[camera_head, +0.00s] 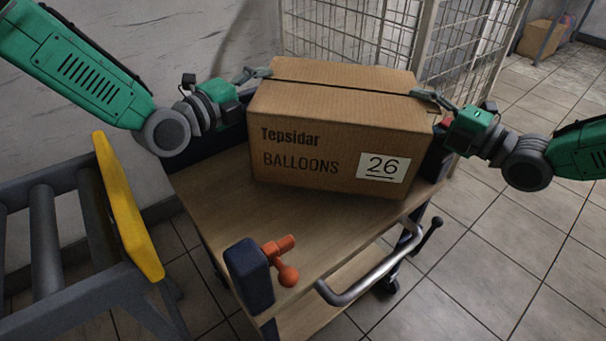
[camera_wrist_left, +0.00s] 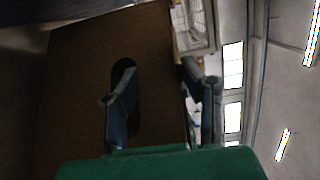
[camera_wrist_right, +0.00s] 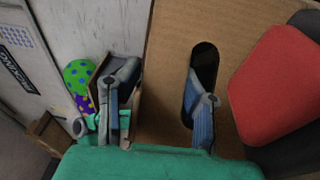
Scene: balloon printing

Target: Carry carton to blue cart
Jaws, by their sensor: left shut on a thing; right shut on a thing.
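The brown carton (camera_head: 330,125), printed "Tepsidar BALLOONS" with a white label "26", is over the far part of the wooden top of the cart with dark blue corner posts (camera_head: 228,212). Whether it rests on the top or hangs just above it, I cannot tell. My left gripper (camera_head: 256,75) is shut on the carton's left upper edge. In the left wrist view (camera_wrist_left: 162,98), one finger is at the handle hole and the other is past the rim. My right gripper (camera_head: 432,98) is shut on the right upper edge, with one finger at that side's hole in the right wrist view (camera_wrist_right: 158,98).
A grey roller stand with a yellow end plate (camera_head: 125,205) is close on the left. The cart has an orange knob (camera_head: 287,274) and a metal handle (camera_head: 372,275) at its near side. A wire cage (camera_head: 350,35) stands behind. Tiled floor is free at right.

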